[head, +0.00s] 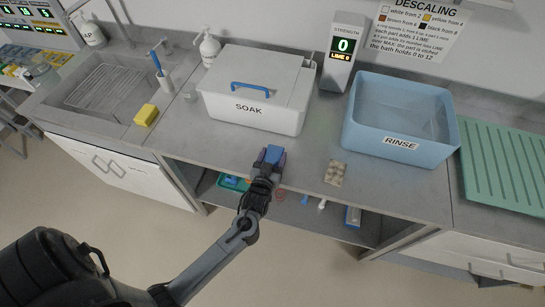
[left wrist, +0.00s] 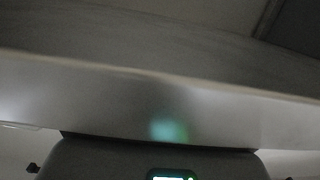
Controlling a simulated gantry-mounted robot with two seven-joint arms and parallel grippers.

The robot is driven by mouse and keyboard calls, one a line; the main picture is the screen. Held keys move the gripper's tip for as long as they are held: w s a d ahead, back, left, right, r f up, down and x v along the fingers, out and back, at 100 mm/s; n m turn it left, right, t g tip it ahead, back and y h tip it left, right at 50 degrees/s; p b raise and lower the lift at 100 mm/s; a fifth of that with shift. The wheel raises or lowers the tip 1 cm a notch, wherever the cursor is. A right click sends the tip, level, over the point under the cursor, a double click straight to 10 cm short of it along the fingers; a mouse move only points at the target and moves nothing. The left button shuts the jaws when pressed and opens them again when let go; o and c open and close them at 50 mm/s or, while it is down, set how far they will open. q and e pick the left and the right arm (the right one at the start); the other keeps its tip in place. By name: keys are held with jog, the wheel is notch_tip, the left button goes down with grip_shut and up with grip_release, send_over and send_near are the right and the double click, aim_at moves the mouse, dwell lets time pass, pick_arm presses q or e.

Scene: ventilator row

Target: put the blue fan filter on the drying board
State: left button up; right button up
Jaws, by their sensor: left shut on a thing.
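My left gripper (head: 266,168) is shut on a small blue piece, the blue fan filter (head: 273,154). It holds it at the front edge of the grey counter, in front of the SOAK box. The jaws hide part of the filter. The drying board (head: 503,165) is the green ribbed board at the far right of the counter, beyond the RINSE tub and well apart from the gripper. The left wrist view is dim and blurred, and I cannot make out the filter there. My right gripper is not in view.
The white lidded SOAK box (head: 255,95) and the blue RINSE tub (head: 402,120) stand on the counter. A STRENGTH display (head: 343,55) stands between them. A blister pack (head: 335,173) lies near the front edge. An open shelf (head: 290,200) below holds small parts.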

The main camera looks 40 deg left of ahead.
pick_arm(q)
jog(key=o, duration=1)
jog(key=shift+s+f, duration=0.1)
jog(key=shift+f, duration=0.55)
jog(key=shift+o, duration=0.2)
jog(key=shift+s+a+f, duration=0.1)
jog(key=shift+r, duration=0.35)
jog(key=shift+s, duration=0.2)
jog(key=b+v, duration=0.1)
jog(key=v, duration=0.1)
jog(key=b+v, duration=0.1)
jog(key=v, duration=0.1)
jog(key=shift+s+f, duration=0.2)
jog(key=shift+s, duration=0.15)
jog(key=shift+o, duration=0.6)
jog(key=v, duration=0.3)
jog(key=b+v, duration=0.1)
jog(key=v, duration=0.1)
jog(key=shift+w+r, duration=0.15)
jog(key=shift+r, duration=0.1)
jog(key=shift+o, duration=0.2)
jog(key=shift+s+d+r, duration=0.25)
jog(key=shift+s+d, duration=0.05)
jog(key=shift+s, duration=0.05)
